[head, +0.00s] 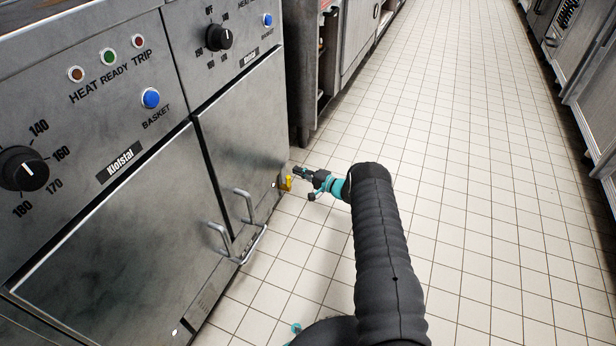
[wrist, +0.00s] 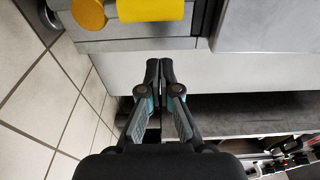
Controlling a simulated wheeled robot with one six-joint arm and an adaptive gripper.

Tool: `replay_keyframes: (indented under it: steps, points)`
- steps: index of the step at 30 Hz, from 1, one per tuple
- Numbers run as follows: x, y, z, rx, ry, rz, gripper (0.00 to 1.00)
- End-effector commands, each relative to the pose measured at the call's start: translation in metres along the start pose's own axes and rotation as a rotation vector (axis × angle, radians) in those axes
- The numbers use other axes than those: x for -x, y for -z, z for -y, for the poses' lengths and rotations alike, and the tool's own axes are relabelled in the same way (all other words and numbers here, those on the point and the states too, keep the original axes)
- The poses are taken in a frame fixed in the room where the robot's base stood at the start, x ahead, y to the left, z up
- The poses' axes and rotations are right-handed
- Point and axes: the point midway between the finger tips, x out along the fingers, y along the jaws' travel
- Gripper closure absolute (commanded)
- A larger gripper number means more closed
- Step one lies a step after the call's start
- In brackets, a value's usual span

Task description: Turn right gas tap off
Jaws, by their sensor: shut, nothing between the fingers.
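A yellow gas tap (head: 287,184) sits low at the right end of the steel fryer front in the head view. In the wrist view its flat yellow handle (wrist: 150,10) is cut by the top edge, with a round yellow part (wrist: 88,14) to its left. My gripper (head: 297,171) is beside the tap in the head view. In the wrist view my gripper's fingertips (wrist: 160,62) are together and empty, below the handle with a visible gap. I cannot tell whether the tap is on or off. No second yellow tap shows.
The fryer doors (head: 240,140) are closed, and their bar handles (head: 250,240) stick out left of the tap. Another steel cabinet (head: 305,60) stands behind the fryer. The tiled floor (head: 470,150) is clear to the right. Steel units (head: 580,80) line the far right.

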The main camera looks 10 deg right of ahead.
Motion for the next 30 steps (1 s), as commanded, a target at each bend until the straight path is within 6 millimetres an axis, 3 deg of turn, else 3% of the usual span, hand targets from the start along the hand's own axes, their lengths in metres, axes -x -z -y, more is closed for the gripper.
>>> replay_keyframes:
  steps: [3, 16, 30]
  points:
    - [-0.012, -0.003, 0.000, -0.002, -0.001, 0.002, 1.00]
    - [0.001, -0.035, 0.001, -0.002, -0.001, 0.001, 1.00]
    - [0.003, -0.039, 0.000, 0.000, 0.000, 0.001, 1.00]
